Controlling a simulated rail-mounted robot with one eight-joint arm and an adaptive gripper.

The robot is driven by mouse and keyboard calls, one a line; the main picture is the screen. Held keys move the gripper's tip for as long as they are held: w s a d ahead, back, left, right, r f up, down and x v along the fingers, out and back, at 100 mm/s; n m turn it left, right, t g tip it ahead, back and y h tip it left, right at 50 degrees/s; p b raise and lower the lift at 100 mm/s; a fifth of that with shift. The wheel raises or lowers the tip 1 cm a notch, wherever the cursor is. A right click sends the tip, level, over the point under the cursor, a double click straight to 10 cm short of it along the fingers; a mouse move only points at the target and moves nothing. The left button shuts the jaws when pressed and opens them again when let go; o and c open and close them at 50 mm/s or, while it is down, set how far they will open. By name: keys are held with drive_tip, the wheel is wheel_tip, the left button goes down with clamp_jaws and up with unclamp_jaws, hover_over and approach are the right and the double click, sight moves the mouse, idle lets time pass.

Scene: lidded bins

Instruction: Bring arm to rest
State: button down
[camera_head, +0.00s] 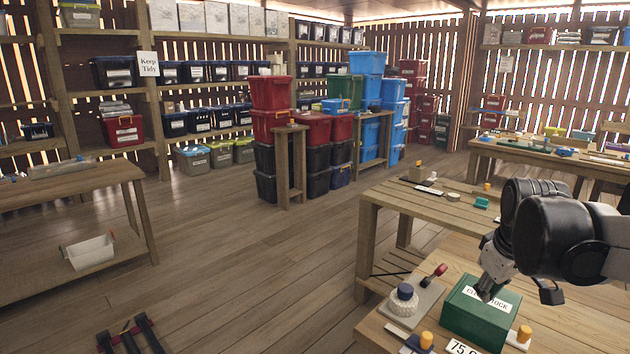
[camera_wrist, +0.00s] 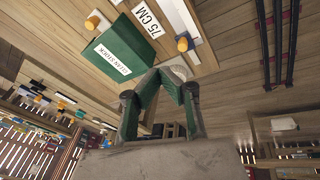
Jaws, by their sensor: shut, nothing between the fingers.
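My arm reaches in from the right in the head view, and my gripper (camera_head: 487,294) points down over the green box. In the wrist view the fingers of my gripper (camera_wrist: 174,76) come together with nothing between them. The green box (camera_head: 470,322) sits on the near wooden table, with a white label ending in "STOCK". The green box (camera_wrist: 113,55) also shows in the wrist view, beside the fingers. The head view does not clearly show the gap between fingertips and box.
Another wooden table (camera_head: 430,205) stands behind. Stacked bins (camera_head: 270,128) stand farther back. Open floor (camera_head: 230,260) lies left.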

drive_tip(key=s+a+f+m+t+y, duration=0.1)
drive_tip(key=s+a+m+t, duration=0.2)
drive_tip(key=s+a, duration=1.1)
drive_tip(key=shift+f+m+t, duration=0.2)
drive_tip(key=shift+m+t, duration=0.1)
drive_tip(key=shift+m, duration=0.3)
drive_tip(key=shift+s+a, duration=0.1)
idle(0.6)
